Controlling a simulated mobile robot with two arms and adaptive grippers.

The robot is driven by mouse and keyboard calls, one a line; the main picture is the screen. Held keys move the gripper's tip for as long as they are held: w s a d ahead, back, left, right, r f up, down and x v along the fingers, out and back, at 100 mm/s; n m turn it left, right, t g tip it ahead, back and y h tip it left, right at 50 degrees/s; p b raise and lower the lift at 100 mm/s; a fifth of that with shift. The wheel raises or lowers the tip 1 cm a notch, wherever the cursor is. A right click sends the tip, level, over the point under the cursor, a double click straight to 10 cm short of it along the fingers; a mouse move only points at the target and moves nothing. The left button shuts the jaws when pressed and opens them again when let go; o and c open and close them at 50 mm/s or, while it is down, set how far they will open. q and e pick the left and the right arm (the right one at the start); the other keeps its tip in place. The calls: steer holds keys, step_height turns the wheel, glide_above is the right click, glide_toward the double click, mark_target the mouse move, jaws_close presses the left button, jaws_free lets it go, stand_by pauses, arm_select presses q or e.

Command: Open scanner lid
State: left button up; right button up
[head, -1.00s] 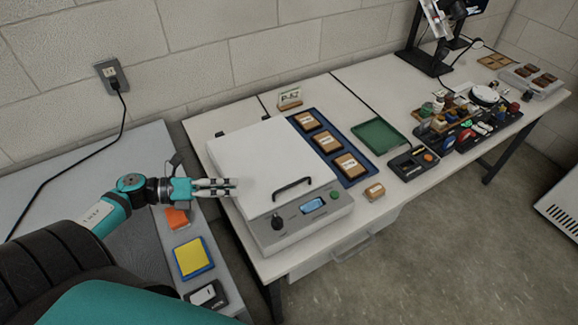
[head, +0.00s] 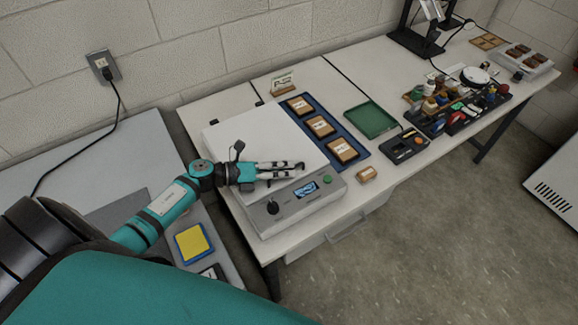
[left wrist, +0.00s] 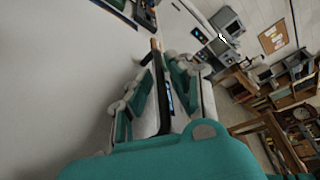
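The scanner has a white lid (head: 250,133), which lies shut on its grey base (head: 292,208). The base's front panel carries a black knob, a small lit display and a green button. My left gripper (head: 299,169) is over the front part of the lid, at the handle. In the left wrist view the dark bar handle (left wrist: 160,80) stands between the two spread fingers (left wrist: 150,95), and I see a gap beside it. In the head view the gripper hides most of the handle. My right gripper is not in view.
A blue tray (head: 357,157) with several brown boxes lies right of the scanner. A small box (head: 367,174) sits near the table's front edge. A green tray (head: 370,118) and a dark organiser are farther right. A yellow-topped pad (head: 192,243) lies on the left table.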

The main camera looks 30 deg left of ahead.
arm_select(q)
steer(key=shift+w+d+f, duration=0.2)
steer(key=shift+w+d, duration=0.3)
jaws_close()
